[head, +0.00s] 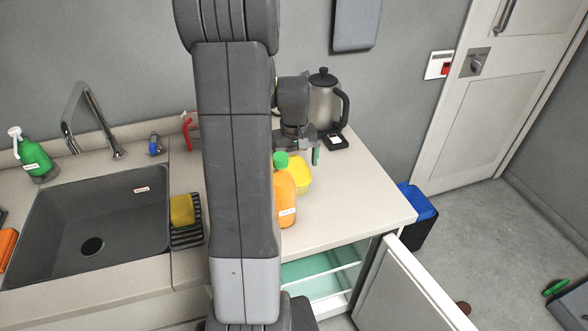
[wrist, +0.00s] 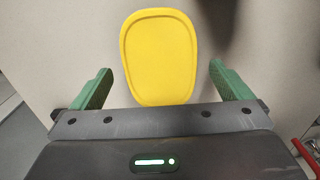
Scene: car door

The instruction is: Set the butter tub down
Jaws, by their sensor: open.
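The butter tub (head: 303,176) is yellow and appears to stand on the counter, partly hidden behind an orange bottle (head: 286,200) in the head view. In the wrist view its rounded yellow lid (wrist: 160,55) faces the camera. My gripper (wrist: 161,70) is open, with one green finger on each side of the tub and a gap on both sides. In the head view my gripper (head: 300,150) is just behind and above the tub, with one green finger clearly visible.
A kettle (head: 324,105) stands at the back of the counter (head: 360,205). The sink (head: 95,220) and a yellow sponge (head: 182,211) are left. An open fridge door (head: 405,290) is below right. The counter right of the tub is clear.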

